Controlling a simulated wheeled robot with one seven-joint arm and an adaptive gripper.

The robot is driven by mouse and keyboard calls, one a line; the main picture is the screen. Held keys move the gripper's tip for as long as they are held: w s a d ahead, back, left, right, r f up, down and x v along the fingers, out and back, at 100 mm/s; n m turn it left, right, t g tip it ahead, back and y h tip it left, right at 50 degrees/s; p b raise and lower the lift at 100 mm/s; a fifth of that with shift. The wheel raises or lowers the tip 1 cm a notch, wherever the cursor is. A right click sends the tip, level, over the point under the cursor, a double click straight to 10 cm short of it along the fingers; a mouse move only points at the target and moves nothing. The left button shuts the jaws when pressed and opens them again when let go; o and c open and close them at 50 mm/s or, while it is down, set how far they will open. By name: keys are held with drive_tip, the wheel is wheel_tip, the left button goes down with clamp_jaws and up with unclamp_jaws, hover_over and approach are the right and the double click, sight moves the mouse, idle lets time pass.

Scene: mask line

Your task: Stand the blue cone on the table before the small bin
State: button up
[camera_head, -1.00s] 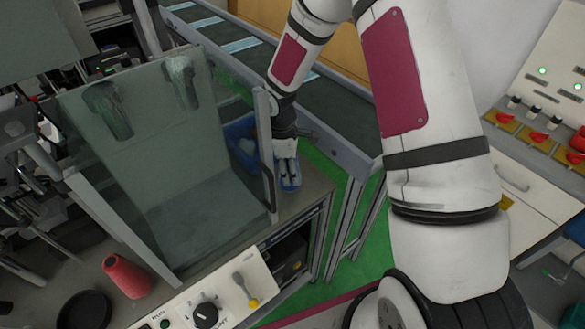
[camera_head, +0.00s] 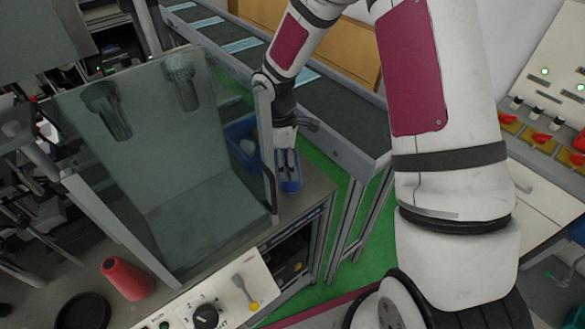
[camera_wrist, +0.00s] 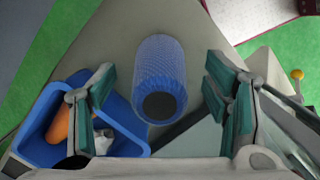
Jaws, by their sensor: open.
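The blue cone (camera_head: 290,184) appears to stand upright on the table (camera_head: 308,190), near its right end. In the wrist view the blue cone (camera_wrist: 159,62) shows its mesh side and a dark round end, between the spread fingers. My gripper (camera_head: 287,164) is open over the cone, pointing down; in the wrist view clear gaps show on both sides between gripper (camera_wrist: 161,78) and cone. The small blue bin (camera_head: 232,131) is beside the cone, to its left. In the wrist view the bin (camera_wrist: 30,146) holds an orange item and pale items; my left finger partly covers it.
A glass door with a grey handle (camera_head: 268,160) stands close left of my gripper. A red cone (camera_head: 127,278) lies at the front left, near a black dish (camera_head: 82,312). A conveyor (camera_head: 330,130) runs behind the table. Green floor lies beyond the table's right edge.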

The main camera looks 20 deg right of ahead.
drive_tip(key=r, duration=0.5)
drive_tip(key=a+r+b, duration=0.1)
drive_tip(key=r, duration=0.1)
drive_tip(key=shift+w+r, duration=0.2)
drive_tip(key=shift+w, duration=0.15)
drive_tip(key=shift+s+r, duration=0.1)
drive_tip(key=shift+r, duration=0.6)
drive_tip(key=s+d+r+m+t, duration=0.1)
drive_tip(key=s+r+m, duration=0.25)
drive_tip(key=r, duration=0.35)
drive_tip(key=s+d+r+m+t, duration=0.1)
drive_tip(key=s+r+m+t, duration=0.1)
drive_tip(key=s+r, duration=0.4)
drive_tip(key=s+r+m+t+y, duration=0.1)
drive_tip(key=s+r+m+t, duration=0.2)
drive_tip(key=s+r+m, duration=0.4)
drive_tip(key=shift+s+a+r+y, duration=0.35)
drive_tip(key=shift+s+r, duration=0.25)
drive_tip(key=shift+s, duration=2.7)
